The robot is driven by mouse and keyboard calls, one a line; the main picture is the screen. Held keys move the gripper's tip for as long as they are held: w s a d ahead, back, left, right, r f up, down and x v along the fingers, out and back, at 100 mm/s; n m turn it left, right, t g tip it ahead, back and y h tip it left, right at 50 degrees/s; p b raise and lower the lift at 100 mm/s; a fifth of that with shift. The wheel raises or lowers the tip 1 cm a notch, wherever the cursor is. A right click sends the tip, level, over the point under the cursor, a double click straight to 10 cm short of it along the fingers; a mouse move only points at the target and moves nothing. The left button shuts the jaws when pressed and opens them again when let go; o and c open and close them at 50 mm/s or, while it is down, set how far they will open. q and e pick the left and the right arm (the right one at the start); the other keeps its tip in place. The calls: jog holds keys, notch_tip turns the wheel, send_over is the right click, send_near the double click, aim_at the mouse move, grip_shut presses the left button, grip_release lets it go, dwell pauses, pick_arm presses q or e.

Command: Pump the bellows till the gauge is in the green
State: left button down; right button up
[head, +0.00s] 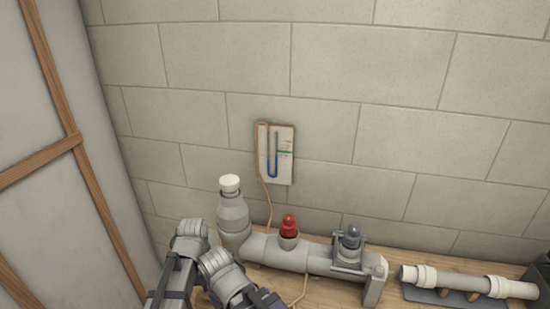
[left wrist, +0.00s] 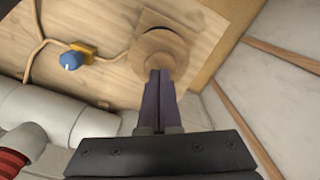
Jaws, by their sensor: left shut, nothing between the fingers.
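The gauge (head: 284,170) hangs on the block wall, a pale board with a U-shaped tube holding blue liquid and a green mark on its right side. I cannot read the liquid's level against the mark. In the left wrist view, a round wooden disc (left wrist: 155,42), seemingly the bellows' top, sits on a wooden board. My left gripper (left wrist: 161,76) is shut and empty, its fingertips at the disc's near edge; I cannot tell whether they touch. In the head view my left arm hides the bellows. My right gripper is not in view.
A grey pipe (head: 272,252) with a red cap (head: 288,225) and a dark fitting (head: 351,238) lies on the bench. A grey bottle-shaped fitting (head: 232,212) stands left of it. A blue knob (left wrist: 71,61) sits on the tan tube. A wood-framed panel (head: 55,200) stands left.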

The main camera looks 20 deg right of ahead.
pick_arm(q)
jog(key=shift+f+b, duration=1.6)
jog(key=shift+f, duration=0.15)
jog(key=shift+r+p, duration=2.05)
jog(key=shift+f, duration=0.1)
jog(key=shift+f, duration=0.1)
jog(key=shift+r, duration=0.25)
dwell(1.7)
